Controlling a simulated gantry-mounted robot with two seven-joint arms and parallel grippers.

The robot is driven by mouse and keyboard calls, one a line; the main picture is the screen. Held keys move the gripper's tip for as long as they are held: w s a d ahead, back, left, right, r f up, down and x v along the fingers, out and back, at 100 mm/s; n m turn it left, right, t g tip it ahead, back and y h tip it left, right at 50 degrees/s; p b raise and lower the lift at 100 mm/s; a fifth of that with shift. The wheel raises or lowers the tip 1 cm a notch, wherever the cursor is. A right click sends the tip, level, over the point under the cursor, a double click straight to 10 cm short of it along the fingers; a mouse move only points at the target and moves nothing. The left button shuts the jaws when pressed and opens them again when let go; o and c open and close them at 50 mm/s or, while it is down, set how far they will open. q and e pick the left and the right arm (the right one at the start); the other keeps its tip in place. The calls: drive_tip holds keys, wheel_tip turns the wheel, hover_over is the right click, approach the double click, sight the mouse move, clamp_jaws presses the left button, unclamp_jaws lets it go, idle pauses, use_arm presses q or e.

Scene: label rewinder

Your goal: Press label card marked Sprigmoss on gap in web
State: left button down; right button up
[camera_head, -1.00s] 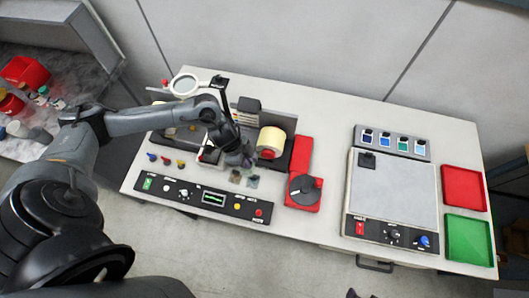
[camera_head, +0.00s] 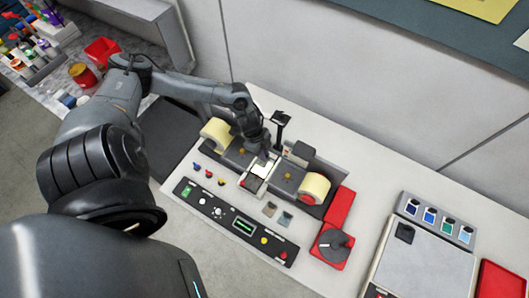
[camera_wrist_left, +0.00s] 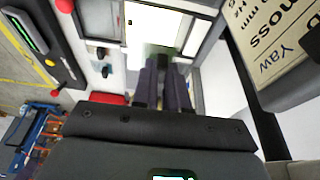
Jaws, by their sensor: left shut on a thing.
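My left gripper (camera_head: 265,155) is over the bright lit window (camera_head: 257,175) of the rewinder, between the two label rolls. In the left wrist view its dark fingers (camera_wrist_left: 163,80) are shut on a small, blurred, greenish piece, the held label card (camera_wrist_left: 159,50). The pale web area (camera_wrist_left: 150,22) lies just past the fingertips. I cannot read the card's name, and the gap is not clear to see. Two other small cards, one tan (camera_head: 269,209) and one grey (camera_head: 286,219), lie on the table in front of the machine. My right gripper is out of view.
Cream rolls stand left (camera_head: 215,133) and right (camera_head: 314,187) of the window. A magnifier stand (camera_head: 281,120) and a dark box (camera_head: 301,151) rise behind. A sign (camera_wrist_left: 275,40) reads "moss" and "Yaw" in part. The control panel (camera_head: 235,222) is in front.

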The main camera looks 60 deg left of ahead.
use_arm(q)
drive_tip(key=shift+f+b, duration=1.95)
drive_tip(key=shift+f, duration=0.15)
drive_tip(key=shift+f+b, duration=0.35)
drive_tip(key=shift+f, duration=0.4)
drive_tip(key=shift+p, duration=0.3)
drive_tip(key=shift+f, duration=0.4)
drive_tip(key=shift+r, duration=0.1)
